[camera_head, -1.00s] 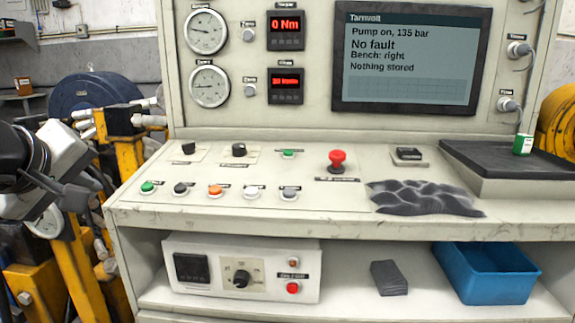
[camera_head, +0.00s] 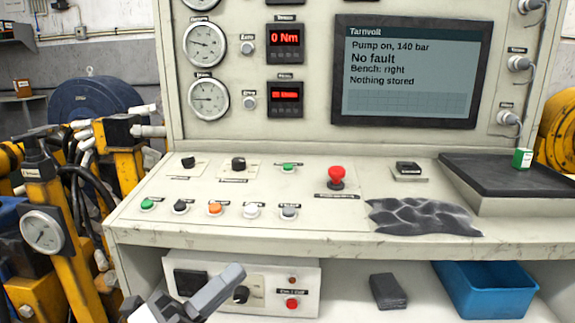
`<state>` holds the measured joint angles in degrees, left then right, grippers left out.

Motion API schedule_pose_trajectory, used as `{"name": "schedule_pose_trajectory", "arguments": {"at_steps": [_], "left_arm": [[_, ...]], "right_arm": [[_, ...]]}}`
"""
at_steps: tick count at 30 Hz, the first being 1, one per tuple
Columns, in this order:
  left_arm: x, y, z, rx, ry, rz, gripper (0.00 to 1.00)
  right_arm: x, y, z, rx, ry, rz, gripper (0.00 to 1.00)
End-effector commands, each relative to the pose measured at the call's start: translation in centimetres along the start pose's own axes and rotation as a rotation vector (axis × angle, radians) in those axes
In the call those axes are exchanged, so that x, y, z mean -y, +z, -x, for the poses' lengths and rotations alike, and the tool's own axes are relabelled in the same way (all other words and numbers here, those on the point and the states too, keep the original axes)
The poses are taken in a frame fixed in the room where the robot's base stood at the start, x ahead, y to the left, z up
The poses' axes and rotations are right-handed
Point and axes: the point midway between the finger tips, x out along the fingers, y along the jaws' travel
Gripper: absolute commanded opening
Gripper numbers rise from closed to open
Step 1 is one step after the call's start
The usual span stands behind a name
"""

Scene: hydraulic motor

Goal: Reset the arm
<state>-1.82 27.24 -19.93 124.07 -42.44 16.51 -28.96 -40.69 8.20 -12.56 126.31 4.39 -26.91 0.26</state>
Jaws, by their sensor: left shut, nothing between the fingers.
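My left gripper (camera_head: 222,284) shows at the bottom of the head view, left of centre. The rest of my left arm is mostly out of the frame. My right gripper is not in view.
The console (camera_head: 330,215) carries several buttons and knobs, a red mushroom button (camera_head: 336,174) and a crumpled dark cloth (camera_head: 422,216). The screen (camera_head: 405,75) reads "Pump on, 140 bar", "No fault". The shelf below holds a dark block (camera_head: 387,291) and blue bin (camera_head: 487,290). Yellow machinery (camera_head: 65,220) stands left.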

Motion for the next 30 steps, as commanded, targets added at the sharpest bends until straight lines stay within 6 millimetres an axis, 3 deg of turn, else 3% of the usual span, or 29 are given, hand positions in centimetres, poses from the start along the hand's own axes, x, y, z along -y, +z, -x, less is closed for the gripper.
{"name": "schedule_pose_trajectory", "arguments": {"at_steps": [1,3,6,9,13,18,30], "left_arm": [[-2.5,0.9,1.9,0.173,0.069,0.276,0.00],[-6.7,1.5,5.4,0.412,0.157,0.635,0.00],[-11.8,0.0,10.7,0.700,0.257,1.038,0.00],[-15.3,-2.9,15.5,0.936,0.332,1.341,0.00],[-17.6,-6.7,19.7,1.152,0.393,1.600,0.00],[-18.4,-9.1,21.9,1.272,0.423,1.736,0.00],[-18.5,-9.1,22.0,1.275,0.423,1.739,0.00]], "right_arm": [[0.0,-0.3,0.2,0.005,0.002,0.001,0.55],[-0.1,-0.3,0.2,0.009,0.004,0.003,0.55],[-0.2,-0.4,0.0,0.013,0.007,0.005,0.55],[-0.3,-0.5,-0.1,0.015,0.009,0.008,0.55],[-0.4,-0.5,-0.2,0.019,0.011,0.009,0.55],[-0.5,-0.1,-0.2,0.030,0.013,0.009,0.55],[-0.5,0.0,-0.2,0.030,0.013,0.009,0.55]]}}
